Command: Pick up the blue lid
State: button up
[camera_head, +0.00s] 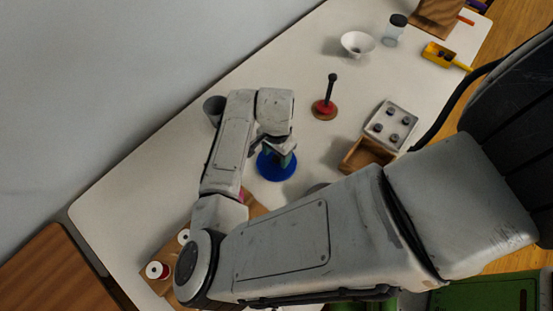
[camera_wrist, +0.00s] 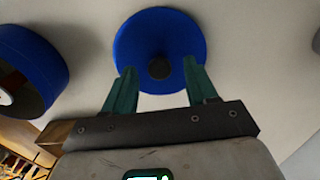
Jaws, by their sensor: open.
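The blue lid (camera_head: 276,170) is a round disc lying on the white table below my gripper. In the wrist view the lid (camera_wrist: 160,28) is at the top middle, with a small dark round knob (camera_wrist: 159,69) on it. My gripper (camera_head: 277,157) is open, its two green fingers pointing down at the lid. In the wrist view the gripper's fingers (camera_wrist: 159,71) stand left and right of the knob, with a gap on each side. I cannot tell whether the fingertips touch the lid. My wrist and fingers hide part of the lid in the head view.
A blue-sided round container (camera_wrist: 40,60) stands left of the lid in the wrist view. A red disc with a dark post (camera_head: 325,108), a wooden box (camera_head: 362,156) and a white knobbed tray (camera_head: 406,112) are to the right. A grey cup (camera_head: 211,106) is behind my arm.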

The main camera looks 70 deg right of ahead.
jog(key=shift+f, duration=0.35)
jog(key=shift+c, duration=0.2)
grip_shut()
